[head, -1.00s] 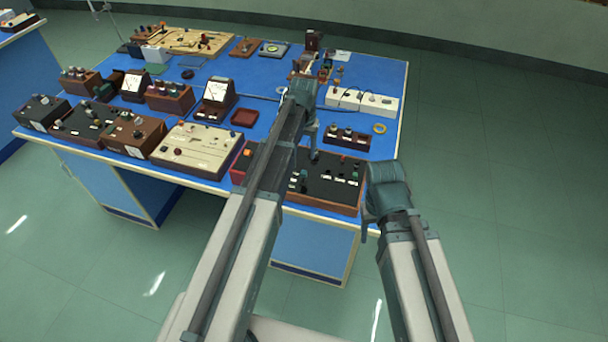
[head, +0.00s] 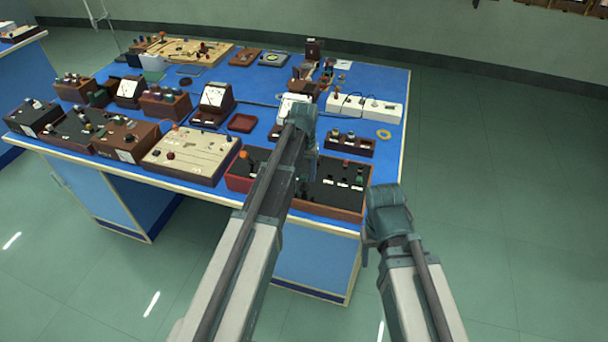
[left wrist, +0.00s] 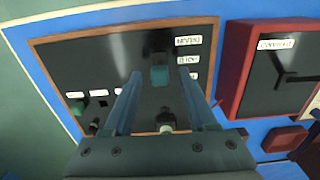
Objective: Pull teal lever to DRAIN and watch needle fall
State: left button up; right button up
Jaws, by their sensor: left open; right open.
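A black panel in a wooden frame (head: 335,190) lies at the front right of the blue bench. It fills much of the left wrist view (left wrist: 85,62). A teal lever handle (left wrist: 160,75) stands on it, beside a column of white labels (left wrist: 188,60) too blurred to read surely. My left gripper (left wrist: 159,82) is open, its fingers on either side of the handle in the picture; contact cannot be told. In the head view my left arm hides the lever. A white-faced meter (head: 287,106) is partly hidden behind my left wrist; its needle cannot be read. My right gripper (head: 368,250) hangs off the bench's front right corner.
A cream board (head: 190,155) and several instrument boxes stand to the left. A white power strip (head: 365,107) lies behind. Floor to the right is clear.

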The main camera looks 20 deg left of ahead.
pick_arm(q)
grip_shut()
jog(key=shift+s, duration=0.1)
jog(key=shift+s+f+t, duration=0.1)
jog(key=shift+s+t, duration=0.35)
jog(key=shift+t, duration=0.05)
jog(key=shift+s+f+t+b, duration=0.1)
jog(key=shift+s+t+b, duration=0.35)
jog(key=shift+s+t, duration=0.15)
jog(key=shift+s+f+t+b, duration=0.25)
jog(key=shift+s+t+b, duration=0.25)
jog(key=shift+t+b, duration=0.3)
jog(key=shift+s+f+t+b, duration=0.1)
jog(key=shift+s+t+b, duration=0.2)
jog(key=shift+t+b, duration=0.45)
jog(key=shift+t, duration=0.25)
